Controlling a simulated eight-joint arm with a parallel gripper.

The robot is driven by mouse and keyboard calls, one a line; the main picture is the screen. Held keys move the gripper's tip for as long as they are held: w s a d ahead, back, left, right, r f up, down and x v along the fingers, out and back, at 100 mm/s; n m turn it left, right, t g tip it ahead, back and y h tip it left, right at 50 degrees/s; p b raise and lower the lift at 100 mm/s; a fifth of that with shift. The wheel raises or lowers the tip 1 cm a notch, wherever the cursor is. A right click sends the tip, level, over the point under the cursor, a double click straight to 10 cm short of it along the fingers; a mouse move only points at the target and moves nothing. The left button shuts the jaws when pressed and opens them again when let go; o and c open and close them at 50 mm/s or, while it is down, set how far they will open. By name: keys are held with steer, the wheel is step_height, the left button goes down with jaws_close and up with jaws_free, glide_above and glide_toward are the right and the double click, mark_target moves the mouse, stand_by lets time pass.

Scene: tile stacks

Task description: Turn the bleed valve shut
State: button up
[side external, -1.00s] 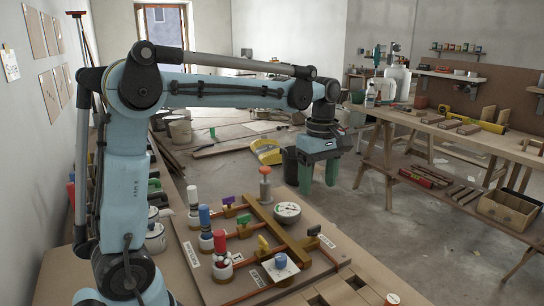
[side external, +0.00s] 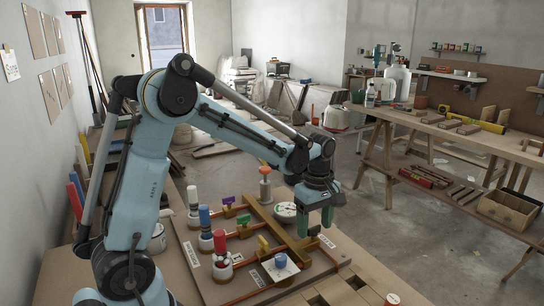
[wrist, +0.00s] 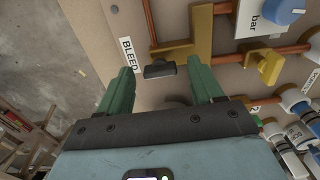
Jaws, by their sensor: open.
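The bleed valve's black handle (wrist: 160,70) shows in the wrist view beside the "BLEED" label (wrist: 128,55), lying crosswise in the picture. In the side view the handle (side external: 314,231) is at the right end of the pipe board, near a white label (side external: 327,241). My gripper (side external: 315,229) is open and points down over this end of the board. In the wrist view its green fingertips (wrist: 160,74) stand on either side of the handle, with gaps at both sides. I cannot tell whether the tips reach down to the handle's height.
A brass bar (side external: 280,232) runs across the board close to my gripper. A round gauge (side external: 285,211), a yellow handle (side external: 263,244), a purple handle (side external: 228,201) and a blue knob (side external: 281,260) stand nearby.

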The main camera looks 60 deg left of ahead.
steer(key=shift+f, duration=0.1)
steer(key=c, duration=1.1)
steer(key=shift+o, duration=0.2)
steer(key=shift+m, duration=0.3)
steer(key=m, duration=0.3)
steer(key=shift+m, duration=0.3)
steer(key=m, duration=0.4)
steer(key=shift+m, duration=0.3)
steer(key=m, duration=0.4)
steer(key=shift+m, duration=2.5)
